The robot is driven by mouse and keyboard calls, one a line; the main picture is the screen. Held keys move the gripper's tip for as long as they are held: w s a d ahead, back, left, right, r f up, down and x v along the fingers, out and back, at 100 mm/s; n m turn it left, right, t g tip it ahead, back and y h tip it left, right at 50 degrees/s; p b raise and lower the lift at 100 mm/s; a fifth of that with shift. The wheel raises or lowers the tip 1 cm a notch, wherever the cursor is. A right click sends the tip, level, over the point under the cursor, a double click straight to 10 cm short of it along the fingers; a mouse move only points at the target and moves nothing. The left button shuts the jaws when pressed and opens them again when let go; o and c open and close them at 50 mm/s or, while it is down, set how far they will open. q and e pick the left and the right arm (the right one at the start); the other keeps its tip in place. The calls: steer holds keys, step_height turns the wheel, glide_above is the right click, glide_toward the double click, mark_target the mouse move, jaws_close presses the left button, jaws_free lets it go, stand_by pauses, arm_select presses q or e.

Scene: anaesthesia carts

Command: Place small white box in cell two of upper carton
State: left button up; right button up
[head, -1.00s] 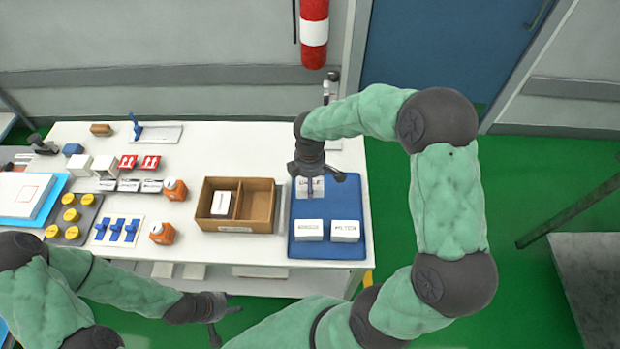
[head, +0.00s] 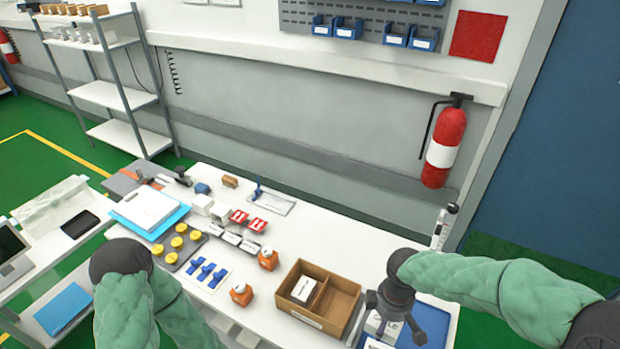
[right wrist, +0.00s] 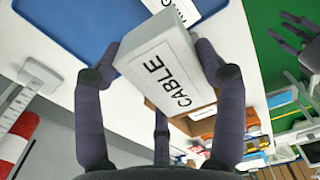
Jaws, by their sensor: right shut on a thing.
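My right gripper (head: 392,328) is shut on a small white box (head: 376,324) at the blue tray. In the right wrist view the gripper (right wrist: 157,52) has its fingers on both sides of this box (right wrist: 165,75), labelled CABLE. Whether the box is clear of the tray is hard to tell. The brown two-cell carton (head: 318,264) stands left of it, with a white box (head: 304,289) in its left cell and the right cell empty. My left gripper (right wrist: 292,36) shows open and empty at the right wrist view's top right; its hand is outside the head view.
The blue tray (head: 438,318) holds another white box (head: 376,343), cut off by the frame bottom. Orange-capped bottles (head: 268,258), blue clips (head: 207,271) and yellow-topped items (head: 178,242) stand left of the carton. A fire extinguisher (head: 443,145) hangs on the wall behind.

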steer(key=w+a+m, duration=0.1)
steer(key=w+m, duration=0.2)
steer(key=w, duration=0.1)
steer(key=w+a+m, duration=0.1)
steer(key=w+m, duration=0.3)
steer(key=w, duration=0.1)
steer(key=w+a+m, duration=0.1)
steer(key=w+m, duration=0.2)
steer(key=w, duration=0.1)
steer(key=shift+w+r+m, duration=0.25)
steer(key=shift+w+m, duration=0.05)
steer(key=shift+m, duration=0.1)
steer(key=shift+d, duration=0.1)
